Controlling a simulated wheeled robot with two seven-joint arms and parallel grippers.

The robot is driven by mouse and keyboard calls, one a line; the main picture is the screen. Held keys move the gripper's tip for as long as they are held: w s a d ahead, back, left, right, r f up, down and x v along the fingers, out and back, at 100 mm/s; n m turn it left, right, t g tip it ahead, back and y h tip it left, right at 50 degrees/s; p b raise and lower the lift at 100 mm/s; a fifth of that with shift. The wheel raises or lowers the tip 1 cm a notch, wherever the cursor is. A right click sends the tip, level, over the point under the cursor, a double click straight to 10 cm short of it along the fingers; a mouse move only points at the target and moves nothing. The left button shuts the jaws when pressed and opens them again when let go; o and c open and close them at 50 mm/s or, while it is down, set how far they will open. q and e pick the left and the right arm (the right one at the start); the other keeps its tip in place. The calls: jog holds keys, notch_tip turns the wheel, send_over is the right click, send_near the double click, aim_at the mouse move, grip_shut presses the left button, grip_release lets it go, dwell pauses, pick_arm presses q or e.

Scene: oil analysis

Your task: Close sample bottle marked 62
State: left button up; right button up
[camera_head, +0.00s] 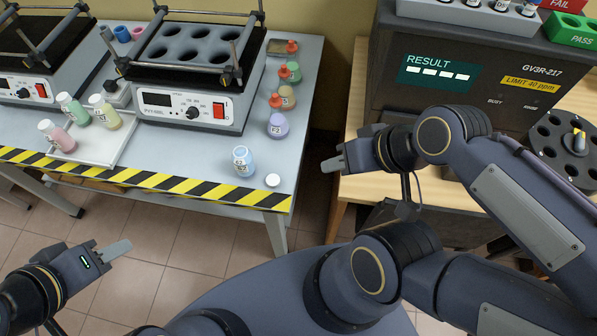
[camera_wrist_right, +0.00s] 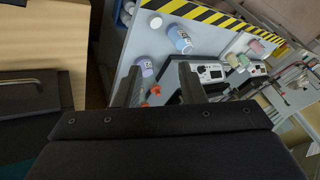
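A light-blue bottle (camera_head: 243,162) stands upright near the front right corner of the grey table. Its label seems to read 62. A white round cap (camera_head: 272,180) lies on the table to its right, apart from it. The bottle (camera_wrist_right: 180,40) and cap (camera_wrist_right: 156,22) also show in the right wrist view. My right gripper (camera_head: 332,165) is right of the table, apart from both. In the wrist view the right gripper's fingers (camera_wrist_right: 158,88) are spread with nothing between them. My left gripper (camera_head: 122,248) is low on the left, in front of the table; its finger gap is not clear.
A purple bottle (camera_head: 278,126) and orange-capped flasks (camera_head: 287,97) stand along the table's right side. A heater block (camera_head: 190,90) is behind. The analyzer (camera_head: 470,70) is on a wooden table, right. A floor gap separates the tables.

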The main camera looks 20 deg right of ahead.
aim_at(243, 160)
jog(key=o, duration=0.4)
jog(key=shift+w, duration=0.15)
jog(key=shift+o, duration=0.6)
jog(key=w, duration=0.1)
jog(key=w+a+f+n+g, duration=0.1)
jog(key=w, duration=0.1)
jog(key=w+f+g, duration=0.1)
jog(key=shift+w+a+y, duration=0.25)
jog(key=shift+w+y, duration=0.05)
jog(key=w+a+f+n+g+h, duration=0.1)
jog(key=w+a+f, duration=0.1)
jog(key=f, duration=0.3)
jog(key=w+a+f+n+g+h, duration=0.1)
jog(key=w+a+f+h, duration=0.1)
jog(key=w+f, duration=0.3)
jog(key=w+a+f+n+g+h, duration=0.1)
jog(key=w+a+f+n, duration=0.1)
jog(key=f, duration=0.4)
jog(key=shift+w+a+g+b, duration=0.35)
jog(key=shift+w+a, duration=0.5)
jog(key=shift+w, duration=0.2)
